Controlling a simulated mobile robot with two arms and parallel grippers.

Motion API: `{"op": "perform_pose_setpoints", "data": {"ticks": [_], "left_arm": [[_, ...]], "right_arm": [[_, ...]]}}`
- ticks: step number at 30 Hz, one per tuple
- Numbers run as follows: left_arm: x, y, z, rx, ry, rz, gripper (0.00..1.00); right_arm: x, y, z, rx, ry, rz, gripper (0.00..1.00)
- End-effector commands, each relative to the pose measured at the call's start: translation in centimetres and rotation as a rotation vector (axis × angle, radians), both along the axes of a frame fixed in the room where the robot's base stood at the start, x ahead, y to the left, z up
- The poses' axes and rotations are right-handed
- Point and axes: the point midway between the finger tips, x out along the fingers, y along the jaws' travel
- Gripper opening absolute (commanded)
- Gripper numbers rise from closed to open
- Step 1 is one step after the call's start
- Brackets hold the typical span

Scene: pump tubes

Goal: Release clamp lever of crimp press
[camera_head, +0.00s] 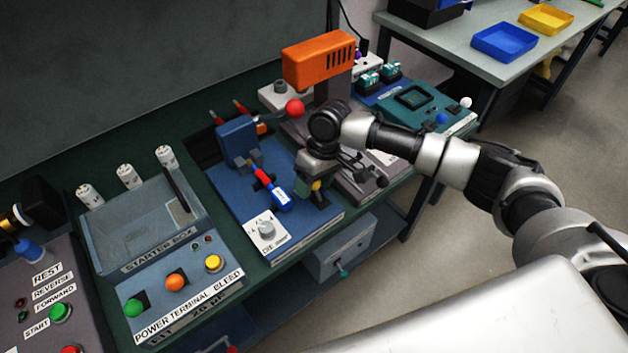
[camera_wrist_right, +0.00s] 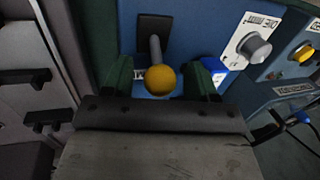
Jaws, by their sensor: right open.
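The crimp press has a blue base (camera_head: 236,201), a blue upright block (camera_head: 237,139), a lever with a red ball (camera_head: 294,107) and a white plate with a grey dial (camera_head: 266,228). A short lever with a yellow ball (camera_head: 316,186) stands at its right side. In the right wrist view this yellow ball (camera_wrist_right: 160,80) sits on a grey rod rising from a dark slot. My right gripper (camera_head: 315,183) is open, with its green fingertips (camera_wrist_right: 162,78) on either side of the ball. Contact cannot be told. My left gripper is out of view.
A red and blue piece (camera_head: 277,196) lies on the press base. The starter box (camera_head: 147,230) with coloured buttons is to the left. An orange-headed machine (camera_head: 318,60) and a teal device (camera_head: 418,105) stand behind and right. Open floor lies at the right.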

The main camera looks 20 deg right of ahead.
Motion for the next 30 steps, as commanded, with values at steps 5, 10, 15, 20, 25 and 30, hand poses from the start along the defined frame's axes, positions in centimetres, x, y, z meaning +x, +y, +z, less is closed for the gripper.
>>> {"op": "perform_pose_setpoints", "data": {"ticks": [5, 10, 15, 20, 25, 30], "left_arm": [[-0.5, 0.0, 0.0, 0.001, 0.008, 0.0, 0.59], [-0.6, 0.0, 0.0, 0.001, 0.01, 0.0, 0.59], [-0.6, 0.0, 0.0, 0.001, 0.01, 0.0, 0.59], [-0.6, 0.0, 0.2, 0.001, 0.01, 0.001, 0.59], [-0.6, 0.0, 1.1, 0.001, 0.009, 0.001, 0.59], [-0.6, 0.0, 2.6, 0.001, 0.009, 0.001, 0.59]], "right_arm": [[0.0, 0.0, 0.0, 0.0, 0.0, 0.0, 0.58], [0.0, 0.0, 0.0, 0.0, 0.0, 0.0, 0.32], [0.0, 0.0, 0.0, 0.0, 0.0, 0.0, 0.1], [0.0, -0.1, 0.1, 0.003, -0.01, -0.001, 0.1], [-0.3, -0.2, 0.4, 0.021, -0.055, -0.001, 0.1], [-0.9, -0.4, 0.8, 0.057, -0.149, -0.002, 0.1]]}}
